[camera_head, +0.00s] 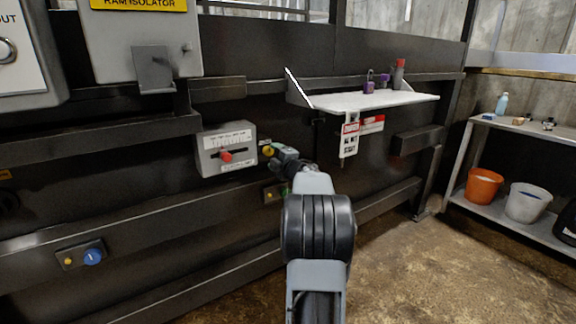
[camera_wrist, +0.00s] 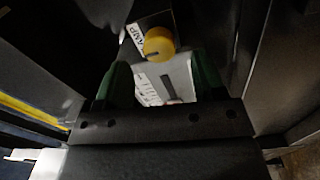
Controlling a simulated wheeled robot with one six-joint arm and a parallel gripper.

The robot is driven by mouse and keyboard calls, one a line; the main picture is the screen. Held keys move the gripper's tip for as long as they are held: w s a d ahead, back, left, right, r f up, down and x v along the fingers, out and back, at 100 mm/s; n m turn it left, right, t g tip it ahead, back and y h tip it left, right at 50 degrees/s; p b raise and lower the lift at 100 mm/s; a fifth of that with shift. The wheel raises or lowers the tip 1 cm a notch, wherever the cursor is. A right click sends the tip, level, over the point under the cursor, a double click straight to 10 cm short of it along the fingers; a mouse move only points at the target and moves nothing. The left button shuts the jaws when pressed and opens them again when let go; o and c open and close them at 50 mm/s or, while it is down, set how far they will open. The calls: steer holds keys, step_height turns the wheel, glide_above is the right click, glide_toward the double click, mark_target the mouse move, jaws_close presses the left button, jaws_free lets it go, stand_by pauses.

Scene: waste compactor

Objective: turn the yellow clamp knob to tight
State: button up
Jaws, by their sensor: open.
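The yellow clamp knob (camera_wrist: 158,44) is in the upper middle of the wrist view, on a dark plate with a partly visible white label ending in "AMP". A dark pointer line runs across its face. In the head view the yellow knob (camera_head: 268,151) shows just left of my gripper (camera_head: 279,153). In the wrist view my gripper (camera_wrist: 160,62) is open, with one green finger on each side below the knob. The fingers appear apart from the knob, and nothing is held. The exact gap to the knob is hard to tell.
A grey box with a red handle (camera_head: 225,156) is on the wall left of my gripper. A white shelf (camera_head: 370,101) with hanging tags juts out at upper right. A blue knob (camera_head: 93,256) is at lower left. Buckets (camera_head: 483,186) stand on a rack at right.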

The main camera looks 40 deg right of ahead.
steer(key=p+v, duration=0.1)
steer(key=v, duration=0.9)
steer(key=w+a+r+m+g+h+p, duration=0.15)
steer(key=a+r+m+g+p, duration=0.6)
steer(key=a+r+p, duration=0.85)
steer(key=s+a+m+g+y+p, duration=0.2)
steer(key=s+a+m+g+p, duration=0.1)
steer(key=s+a+p, duration=0.4)
steer(key=s+a+r+m+g+y+p, duration=0.1)
steer(key=s+a+m+g+y+p, duration=0.2)
steer(key=s+a+p, duration=0.5)
steer(key=s+a+g, duration=0.1)
steer(key=a, duration=0.5)
steer(key=shift+s+a, duration=0.2)
steer(key=shift+s, duration=0.2)
steer(key=shift+r, duration=0.1)
